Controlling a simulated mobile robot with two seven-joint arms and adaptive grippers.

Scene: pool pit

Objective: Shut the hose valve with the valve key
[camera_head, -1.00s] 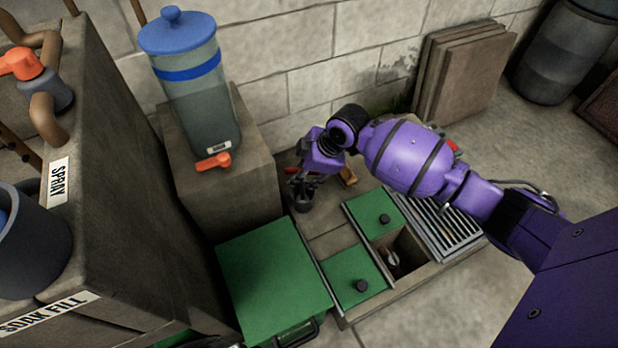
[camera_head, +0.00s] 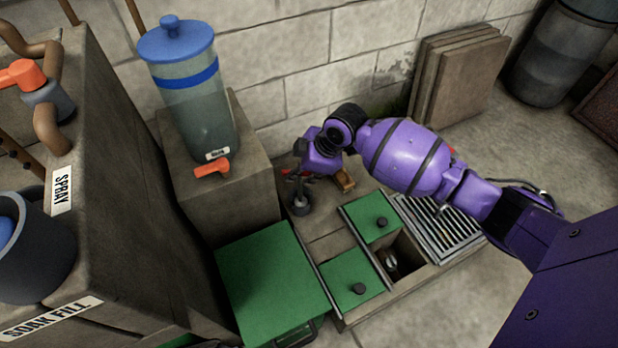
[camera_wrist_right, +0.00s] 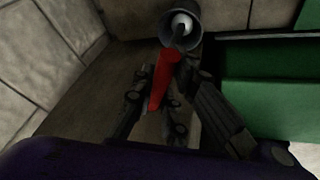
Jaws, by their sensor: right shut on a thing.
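My right gripper (camera_head: 298,176) is low near the wall, left of the floor pit. In the right wrist view my right gripper (camera_wrist_right: 158,100) is shut on a red handle (camera_wrist_right: 163,80), which looks like the valve key's. Part of the red handle (camera_head: 288,171) shows in the head view. A dark grey cup (camera_wrist_right: 196,14) with a pale rounded piece inside is at the handle's far end; whether they are joined is unclear. The cup (camera_head: 300,207) also shows below the gripper. A metallic fitting (camera_head: 389,260), possibly the hose valve, sits in the open pit. My left gripper is out of view.
Green lids (camera_head: 352,278) with dark knobs flank the opening. A metal grate (camera_head: 440,228) lies to the right. A green box (camera_head: 270,280) stands left of the pit, and a blue-lidded dispenser (camera_head: 195,100) stands on a block. A wooden-handled item (camera_head: 345,181) lies by the gripper.

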